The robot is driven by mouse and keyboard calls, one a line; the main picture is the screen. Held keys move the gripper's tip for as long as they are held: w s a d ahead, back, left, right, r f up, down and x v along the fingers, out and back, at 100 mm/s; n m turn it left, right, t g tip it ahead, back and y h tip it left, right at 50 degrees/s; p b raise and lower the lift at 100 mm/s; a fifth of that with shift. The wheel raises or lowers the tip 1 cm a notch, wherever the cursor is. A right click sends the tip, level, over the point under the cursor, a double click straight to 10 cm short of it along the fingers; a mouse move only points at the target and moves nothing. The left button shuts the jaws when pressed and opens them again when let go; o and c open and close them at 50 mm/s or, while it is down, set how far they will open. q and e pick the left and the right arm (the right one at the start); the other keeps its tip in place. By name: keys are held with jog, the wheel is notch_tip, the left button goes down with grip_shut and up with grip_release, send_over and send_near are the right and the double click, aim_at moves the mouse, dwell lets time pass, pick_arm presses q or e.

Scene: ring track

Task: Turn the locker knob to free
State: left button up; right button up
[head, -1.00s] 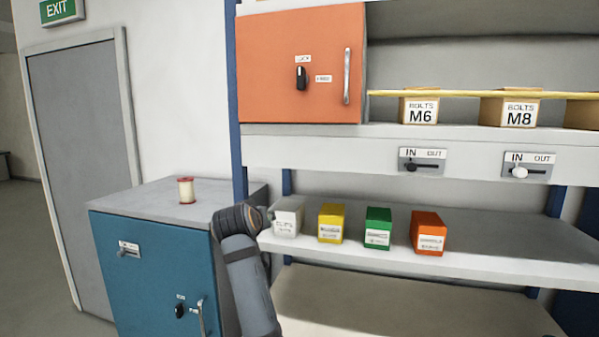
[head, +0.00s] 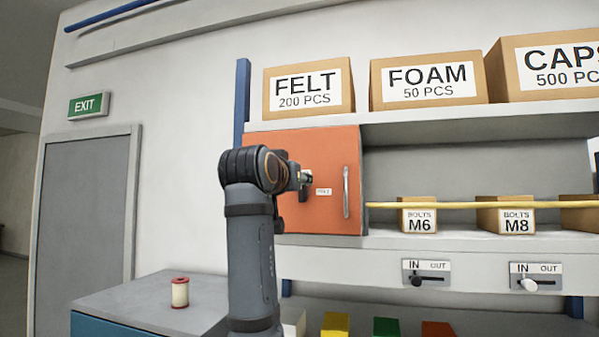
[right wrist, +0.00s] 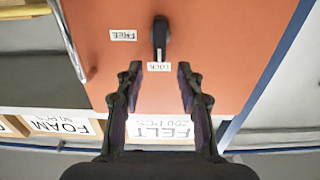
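The orange locker door (head: 300,225) is shut on the shelf unit. In the right wrist view, which sees it upside down, the black knob (right wrist: 160,40) has its lever in line with the LOCK label (right wrist: 159,67). The FREE label (right wrist: 123,34) is to the side of the knob and also shows in the head view (head: 323,191). My right gripper (right wrist: 160,72) is open and empty, its fingertips spread on either side of the LOCK label, short of the knob. In the head view my right gripper (head: 304,183) largely hides the knob. My left gripper is not in view.
A metal handle (head: 346,192) stands out from the door beside FREE. A yellow bar (head: 470,205) crosses the bay at right, before the bolt boxes. Two IN/OUT sliders (head: 426,272) are below. A spool (head: 180,292) stands on the cabinet.

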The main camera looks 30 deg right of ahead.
jog(key=p+x, duration=0.1)
jog(key=x, duration=0.3)
jog(key=shift+a, duration=0.1)
jog(key=shift+c, duration=0.4)
jog(key=shift+s, duration=0.1)
grip_shut()
